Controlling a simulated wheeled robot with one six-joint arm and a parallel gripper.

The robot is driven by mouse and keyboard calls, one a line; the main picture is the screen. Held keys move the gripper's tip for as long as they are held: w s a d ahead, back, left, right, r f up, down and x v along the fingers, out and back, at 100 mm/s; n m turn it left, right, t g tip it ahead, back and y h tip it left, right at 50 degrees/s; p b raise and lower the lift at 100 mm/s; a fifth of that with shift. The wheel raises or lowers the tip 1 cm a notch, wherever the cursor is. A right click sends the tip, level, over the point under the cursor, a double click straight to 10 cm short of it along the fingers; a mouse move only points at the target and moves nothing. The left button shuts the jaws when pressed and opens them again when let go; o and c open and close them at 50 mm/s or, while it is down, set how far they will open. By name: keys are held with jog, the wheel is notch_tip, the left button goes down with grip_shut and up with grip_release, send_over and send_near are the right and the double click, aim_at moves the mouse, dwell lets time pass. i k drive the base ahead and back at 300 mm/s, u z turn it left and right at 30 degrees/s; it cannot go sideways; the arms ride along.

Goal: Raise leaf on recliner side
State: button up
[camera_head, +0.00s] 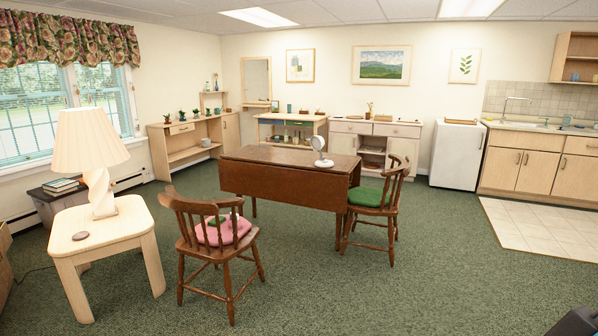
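A dark brown drop-leaf table (275,153) stands in the middle of the room. Its near leaf (280,187) hangs down along the long side facing me. The far side of the table is hidden, so I cannot tell how a leaf there stands. A small white round-headed object (320,145) stands on the tabletop near its right end. No recliner is recognisable in this view, so I cannot tell which side faces one.
A wooden chair (186,243) with a pink cushion stands before the table's left part. A green-seated chair (369,197) stands at its right end. A side table (127,222) with a lamp is at left. Green carpet (440,270) is clear at right. A dark object (577,322) is cut off at bottom right.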

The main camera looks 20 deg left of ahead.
aim_at(327, 192)
jog(key=z, duration=0.4)
jog(key=i, duration=9.65)
jog(key=u, duration=2.85)
jog(key=i, duration=0.15)
jog(key=u, duration=0.3)
